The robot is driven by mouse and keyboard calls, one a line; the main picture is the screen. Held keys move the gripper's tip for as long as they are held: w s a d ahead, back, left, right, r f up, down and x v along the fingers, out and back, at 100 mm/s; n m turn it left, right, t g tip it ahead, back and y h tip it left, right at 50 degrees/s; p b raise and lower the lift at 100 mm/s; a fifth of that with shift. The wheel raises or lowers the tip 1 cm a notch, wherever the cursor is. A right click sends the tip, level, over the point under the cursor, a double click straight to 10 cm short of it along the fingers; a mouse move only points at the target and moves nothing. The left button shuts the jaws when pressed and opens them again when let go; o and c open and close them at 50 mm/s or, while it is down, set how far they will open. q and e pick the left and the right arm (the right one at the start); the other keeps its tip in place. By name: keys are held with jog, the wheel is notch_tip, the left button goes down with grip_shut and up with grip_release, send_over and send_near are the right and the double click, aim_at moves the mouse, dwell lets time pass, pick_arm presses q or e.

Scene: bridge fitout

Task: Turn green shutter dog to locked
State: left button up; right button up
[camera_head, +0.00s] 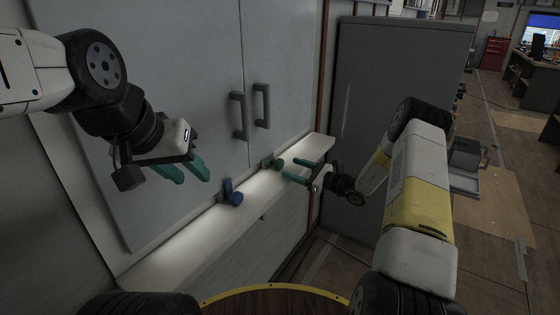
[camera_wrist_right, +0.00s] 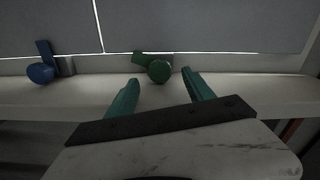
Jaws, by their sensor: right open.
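The green shutter dog (camera_head: 272,163) sits on the lit ledge at the foot of the grey shutter doors. In the right wrist view the green dog (camera_wrist_right: 158,70) shows a round knob with a short arm pointing left. My right gripper (camera_head: 301,170) is open and empty, just to the right of the green dog. In the wrist view its teal fingers (camera_wrist_right: 155,90) point at the dog, with the knob ahead between them and apart from both. My left gripper (camera_head: 188,170) is held in front of the left door, its two teal fingers apart with nothing between them.
A blue dog (camera_head: 231,192) stands on the ledge (camera_head: 190,232) left of the green one, also in the wrist view (camera_wrist_right: 42,72). Two door handles (camera_head: 238,115) (camera_head: 261,105) are above. A grey cabinet (camera_head: 390,80) stands right of the ledge.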

aim_at(282, 164)
jog(key=x, duration=0.6)
grip_shut()
jog(key=m, duration=0.5)
jog(key=shift+d+m, duration=0.15)
jog(key=shift+m, duration=0.15)
grip_release()
jog(key=v, duration=0.7)
jog(key=shift+s+d, duration=0.2)
jog(key=shift+d, duration=0.1)
